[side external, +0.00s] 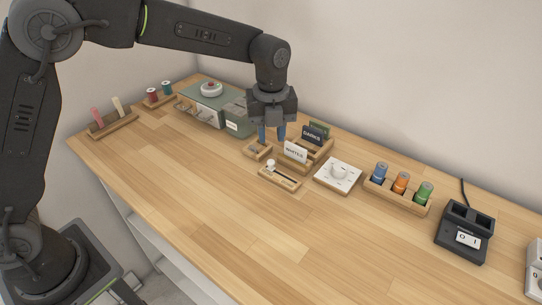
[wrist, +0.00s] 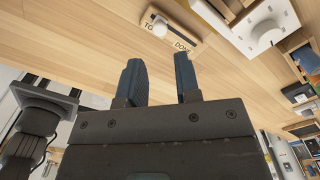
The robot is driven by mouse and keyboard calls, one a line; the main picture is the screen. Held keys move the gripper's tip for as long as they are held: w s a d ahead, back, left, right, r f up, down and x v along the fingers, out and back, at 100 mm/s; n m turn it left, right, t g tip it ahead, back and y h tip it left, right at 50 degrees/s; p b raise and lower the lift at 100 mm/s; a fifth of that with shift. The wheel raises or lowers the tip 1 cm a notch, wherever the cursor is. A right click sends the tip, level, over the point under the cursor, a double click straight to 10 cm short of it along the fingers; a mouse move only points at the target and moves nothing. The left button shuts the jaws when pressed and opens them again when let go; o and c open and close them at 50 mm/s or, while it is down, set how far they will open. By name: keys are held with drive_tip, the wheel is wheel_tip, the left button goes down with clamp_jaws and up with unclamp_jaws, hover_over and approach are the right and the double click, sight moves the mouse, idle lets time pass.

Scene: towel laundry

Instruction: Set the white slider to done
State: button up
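The white slider knob (side external: 271,163) stands at the upper-left end of a small wooden slider board (side external: 288,183) on the table. In the wrist view the white knob (wrist: 160,28) is near the "TO" end of the board, and the "DONE" label (wrist: 181,46) is toward the other end. My gripper (side external: 271,141) is above the table, behind the knob in the side view, touching nothing that I can see. Its two dark blue fingers (wrist: 159,66) are apart with nothing between them.
A "WHITES" card (side external: 295,152) and "DARKS" card (side external: 312,134) stand in wooden holders close by. A white dial plate (side external: 324,179) is to the right, then a spool rack (side external: 396,199) and a black device (side external: 463,245). The table front is clear.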

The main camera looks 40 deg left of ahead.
sight(271, 161)
wheel_tip(271, 161, down, 7)
drive_tip(key=shift+f, duration=0.2)
drive_tip(key=shift+c, duration=0.3)
clamp_jaws()
